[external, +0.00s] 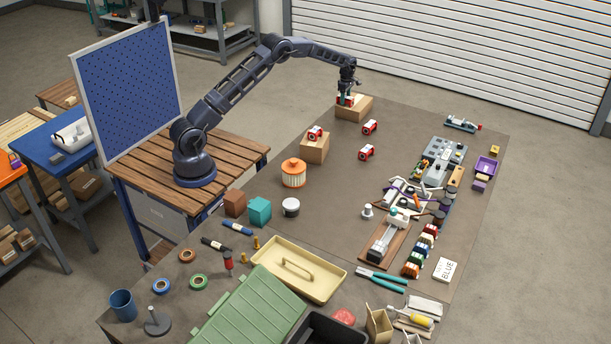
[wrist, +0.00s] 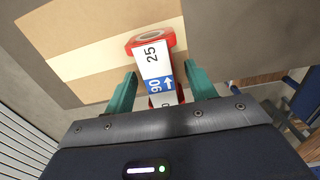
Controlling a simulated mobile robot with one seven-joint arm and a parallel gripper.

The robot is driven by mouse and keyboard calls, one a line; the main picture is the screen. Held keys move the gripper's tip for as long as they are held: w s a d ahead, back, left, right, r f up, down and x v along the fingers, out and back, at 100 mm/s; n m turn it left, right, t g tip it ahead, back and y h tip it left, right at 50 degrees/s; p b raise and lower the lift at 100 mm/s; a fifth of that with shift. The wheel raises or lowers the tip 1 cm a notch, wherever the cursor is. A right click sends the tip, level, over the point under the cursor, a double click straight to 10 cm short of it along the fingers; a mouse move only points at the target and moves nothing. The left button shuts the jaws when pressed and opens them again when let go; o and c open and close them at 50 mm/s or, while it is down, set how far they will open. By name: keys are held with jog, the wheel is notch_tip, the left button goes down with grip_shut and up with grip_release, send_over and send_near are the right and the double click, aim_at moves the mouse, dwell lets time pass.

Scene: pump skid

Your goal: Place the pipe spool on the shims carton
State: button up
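A pipe spool (external: 346,100) with red flanges sits at the far carton (external: 353,113), at the far end of the bench. My gripper (external: 346,98) points down in the external view. I cannot read which carton is for shims.
A second carton (external: 314,150) bears another red-flanged spool (external: 315,133). Two more such spools (external: 369,127) (external: 366,152) lie on the bench nearby. Tools and racks fill the right side.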

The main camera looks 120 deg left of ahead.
notch_tip(320, 180, up, 12)
jog(key=shift+r, duration=0.15)
dwell(0.5)
